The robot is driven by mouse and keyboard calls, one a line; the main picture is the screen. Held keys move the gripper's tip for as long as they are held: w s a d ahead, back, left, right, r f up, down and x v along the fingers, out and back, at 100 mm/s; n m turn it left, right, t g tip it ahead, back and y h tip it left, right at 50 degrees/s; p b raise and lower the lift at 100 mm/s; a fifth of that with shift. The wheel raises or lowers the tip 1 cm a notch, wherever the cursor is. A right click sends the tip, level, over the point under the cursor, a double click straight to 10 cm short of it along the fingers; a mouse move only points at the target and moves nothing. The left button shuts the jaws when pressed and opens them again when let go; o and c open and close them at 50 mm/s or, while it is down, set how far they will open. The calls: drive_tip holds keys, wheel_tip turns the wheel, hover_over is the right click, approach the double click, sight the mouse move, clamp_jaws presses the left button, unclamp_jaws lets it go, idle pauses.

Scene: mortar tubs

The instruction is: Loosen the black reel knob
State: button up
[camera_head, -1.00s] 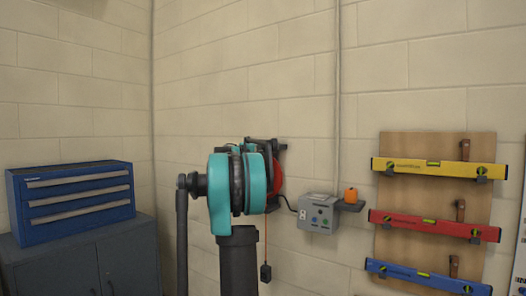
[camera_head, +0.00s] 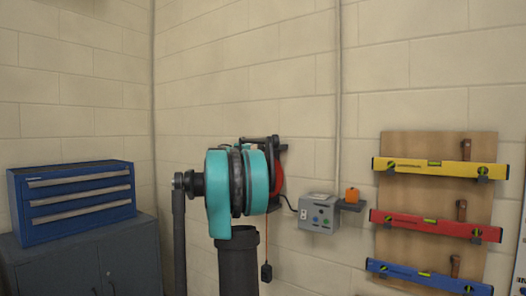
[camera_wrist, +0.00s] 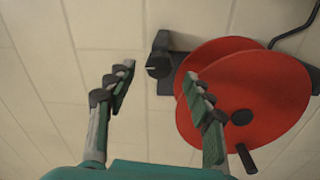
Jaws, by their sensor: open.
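The black reel knob (camera_wrist: 158,65) shows in the wrist view as a round dark knob with a pale line on its face. It is on the dark bracket at the left of the red reel (camera_wrist: 250,95). My gripper (camera_wrist: 159,74) is open, its two fingers apart and empty. In this view the knob appears between the fingertips; I see no contact and cannot tell the depth gap. The right finger covers part of the reel.
A grey control box (camera_head: 319,213) and an orange item (camera_head: 352,195) on a small shelf are right of the reel. A board (camera_head: 437,150) with levels hangs farther right. A blue drawer chest (camera_head: 72,200) stands left. An orange cord (camera_head: 267,245) hangs below the reel.

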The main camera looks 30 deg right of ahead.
drive_tip(key=v, duration=0.8)
drive_tip(key=shift+a, duration=0.15)
